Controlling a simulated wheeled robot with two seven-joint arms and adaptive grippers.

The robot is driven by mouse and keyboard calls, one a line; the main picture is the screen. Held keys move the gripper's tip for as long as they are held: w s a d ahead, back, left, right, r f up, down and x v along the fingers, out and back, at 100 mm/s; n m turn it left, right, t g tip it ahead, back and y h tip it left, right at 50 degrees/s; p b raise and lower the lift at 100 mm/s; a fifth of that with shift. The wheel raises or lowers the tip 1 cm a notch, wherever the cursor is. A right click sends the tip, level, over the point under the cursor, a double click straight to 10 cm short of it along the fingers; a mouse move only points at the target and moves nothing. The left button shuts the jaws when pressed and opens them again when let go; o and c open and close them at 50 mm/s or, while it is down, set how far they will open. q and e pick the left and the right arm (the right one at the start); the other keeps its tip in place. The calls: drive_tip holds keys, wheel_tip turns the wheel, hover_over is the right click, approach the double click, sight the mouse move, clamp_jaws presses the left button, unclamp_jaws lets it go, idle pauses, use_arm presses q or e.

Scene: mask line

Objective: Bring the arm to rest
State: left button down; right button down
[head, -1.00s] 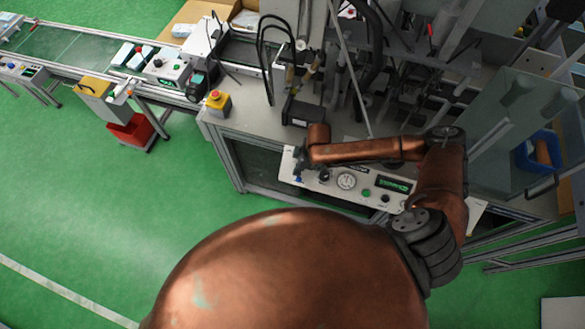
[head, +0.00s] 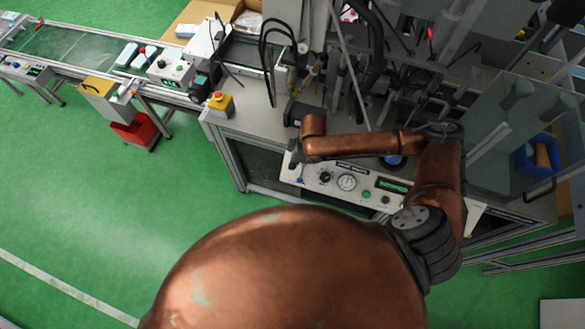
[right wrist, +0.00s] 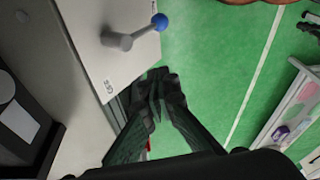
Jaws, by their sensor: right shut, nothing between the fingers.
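My right arm (head: 365,146), copper-coloured, reaches in from the right and lies across the back of the control panel (head: 352,198). Its gripper (head: 294,158) is small and partly hidden at the panel's left end in the head view. In the right wrist view the gripper's dark fingers (right wrist: 158,88) are together and empty, pointing over the green floor. A lever with a blue ball knob (right wrist: 160,22) stands on the panel beside the fingers, apart from them. My left gripper is not in view.
The panel carries a gauge (head: 347,182) and a green display (head: 393,186). A yellow emergency-stop box (head: 220,104) stands to the left on the bench. Machine rods and cables crowd the space behind the arm. Open green floor (head: 90,190) lies to the left.

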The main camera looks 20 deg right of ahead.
drive_tip(key=s+a+r+m+t+y, duration=0.2)
drive_tip(key=s+a+r, duration=0.3)
drive_tip(key=a, duration=0.3)
drive_tip(key=s+d+f+m+h, duration=0.25)
drive_tip(key=s+d+m, duration=0.25)
drive_tip(key=s+d, duration=0.55)
drive_tip(key=s+d+f+m+h, duration=0.25)
drive_tip(key=s+d+m, duration=0.35)
drive_tip(key=d, duration=0.7)
drive_tip(key=s+a+f+n+g+b, duration=0.1)
drive_tip(key=s+f+b, duration=0.1)
drive_tip(key=f, duration=1.5)
drive_tip(key=s+a+f+n+b, duration=0.1)
drive_tip(key=f, duration=1.6)
drive_tip(key=s+f+g+b, duration=0.1)
drive_tip(key=s+f+b, duration=0.1)
drive_tip(key=s+f, duration=1.6)
drive_tip(key=shift+s+d+f+n+b, duration=0.15)
drive_tip(key=shift+s+d+n+b, duration=0.2)
drive_tip(key=shift+s, duration=0.2)
